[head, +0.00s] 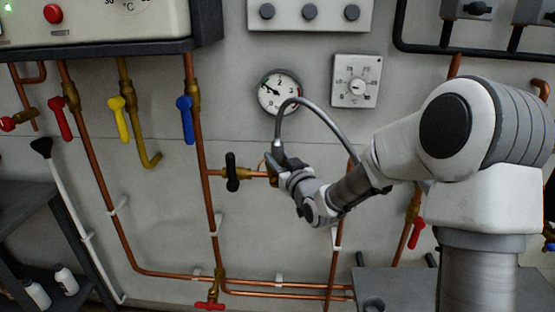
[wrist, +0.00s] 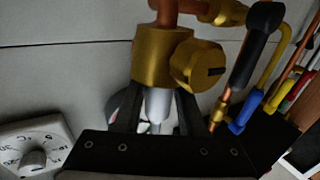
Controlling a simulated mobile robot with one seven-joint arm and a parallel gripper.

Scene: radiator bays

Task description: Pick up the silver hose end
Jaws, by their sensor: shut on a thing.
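My gripper (head: 277,160) is at the wall pipes, beside a brass valve with a black handle (head: 232,172). In the wrist view its two dark fingers (wrist: 158,106) are shut on the silver hose end (wrist: 156,112), a pale metal cylinder. The hose end's tip meets the underside of a brass fitting (wrist: 160,58); I cannot tell whether they are joined. In the head view the grey hose (head: 312,104) arches up from my gripper and down behind my arm, where its far part is hidden.
A pressure gauge (head: 279,91) and a thermostat dial (head: 356,81) are on the wall above. Copper pipes (head: 207,150) run down the wall, with red, yellow and blue (head: 185,120) lever handles at left. A dark shelf (head: 25,210) stands at lower left.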

